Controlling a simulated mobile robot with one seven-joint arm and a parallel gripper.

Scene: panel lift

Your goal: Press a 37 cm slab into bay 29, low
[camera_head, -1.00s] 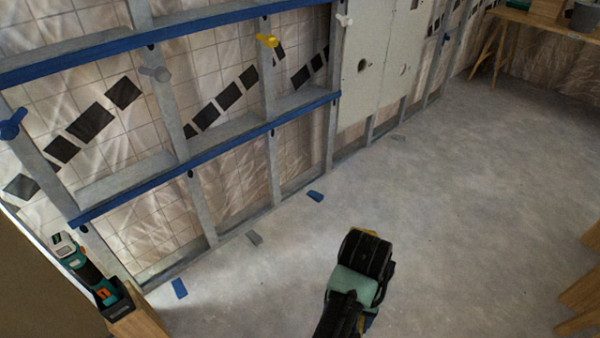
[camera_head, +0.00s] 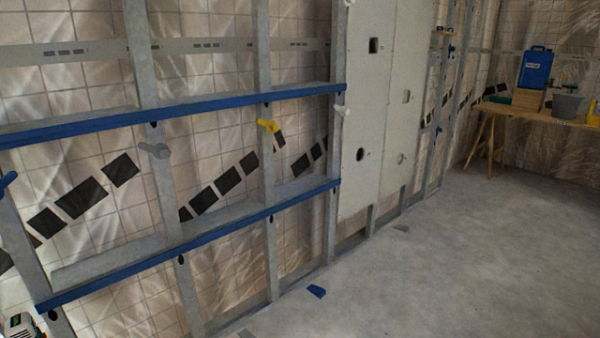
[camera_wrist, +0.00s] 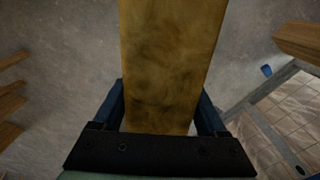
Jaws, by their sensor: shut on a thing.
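My gripper (camera_wrist: 160,112) shows only in the wrist view. Its blue fingers are shut on a yellow-brown slab (camera_wrist: 168,55), which reaches away past the top of the picture. The slab's far end is out of view. In the camera_head view the wall frame has grey studs (camera_head: 265,52) and two blue rails (camera_head: 200,105). Low open bays (camera_head: 230,275) lie under the lower blue rail, with tiled sheeting behind them. I cannot read any bay number, so I cannot tell which is bay 29. The slab appears clear of the frame.
Pale panels (camera_head: 382,120) cover part of the frame. A yellow peg (camera_head: 268,126), a grey peg (camera_head: 154,150) and a blue peg (camera_head: 7,180) stick out. A blue floor marker (camera_head: 316,291) lies by the wall. A wooden table (camera_head: 530,114) stands back right. The floor (camera_head: 470,260) is mostly clear.

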